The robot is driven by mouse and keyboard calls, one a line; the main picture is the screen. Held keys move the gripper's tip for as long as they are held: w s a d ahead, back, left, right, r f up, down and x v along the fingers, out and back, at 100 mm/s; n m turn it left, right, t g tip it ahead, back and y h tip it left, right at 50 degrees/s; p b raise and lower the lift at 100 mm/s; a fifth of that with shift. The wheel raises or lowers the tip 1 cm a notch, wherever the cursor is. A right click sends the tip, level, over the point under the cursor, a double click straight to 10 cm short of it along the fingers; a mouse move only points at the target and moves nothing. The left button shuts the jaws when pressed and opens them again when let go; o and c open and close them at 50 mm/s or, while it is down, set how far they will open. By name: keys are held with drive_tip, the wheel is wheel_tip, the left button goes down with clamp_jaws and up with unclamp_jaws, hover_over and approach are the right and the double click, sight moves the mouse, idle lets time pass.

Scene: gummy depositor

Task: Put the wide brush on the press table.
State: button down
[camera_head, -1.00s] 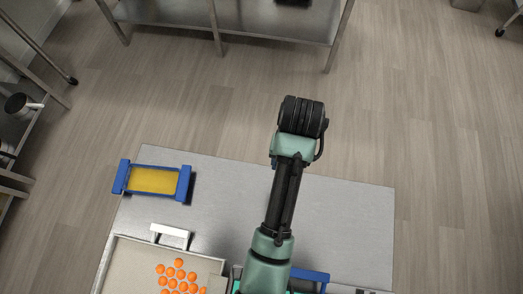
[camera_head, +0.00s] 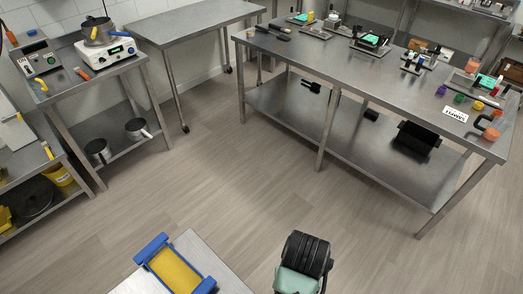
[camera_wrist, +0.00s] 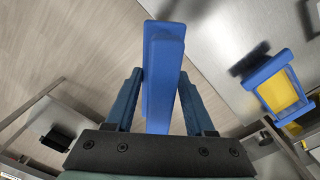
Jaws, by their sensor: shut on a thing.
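My gripper (camera_wrist: 162,105) is shut on a blue, flat, bar-like thing, which I take to be the wide brush (camera_wrist: 164,50). The blue thing sticks out past the fingertips in the wrist view. I see no bristles on it. In the head view my fingers and the held thing are out of frame; only my arm shows at the bottom. I cannot tell for sure which table is the press table. A long steel table (camera_head: 340,55) with several small devices stands at the back right. A bare steel table (camera_head: 195,25) stands at the back left.
A blue frame with a yellow panel (camera_head: 175,270) lies on the near worktable (camera_head: 205,255); it also shows in the wrist view (camera_wrist: 279,92). A left table (camera_head: 68,52) holds a hot plate (camera_head: 105,52) with a pot. Open wooden floor (camera_head: 230,170) lies between.

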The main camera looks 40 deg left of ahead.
drive_tip(key=s+a+r+n+p, duration=0.2)
drive_tip(key=s+a+n+p, duration=0.1)
drive_tip(key=s+a+n, duration=0.5)
drive_tip(key=shift+w+a+f+n+p, duration=0.2)
drive_tip(key=shift+f+n, duration=0.15)
drive_tip(key=shift+f, duration=1.4)
drive_tip(key=shift+w+a+f+n+p, duration=0.1)
drive_tip(key=shift+a+f+n, duration=0.15)
drive_tip(key=shift+f, duration=1.55)
drive_tip(key=shift+w+a+f+n+p, duration=0.15)
drive_tip(key=shift+f+n, duration=0.25)
drive_tip(key=shift+f, duration=1.35)
drive_tip(key=shift+s, duration=0.1)
drive_tip(key=shift+f, duration=0.15)
drive_tip(key=shift+c, duration=1.3)
unclamp_jaws()
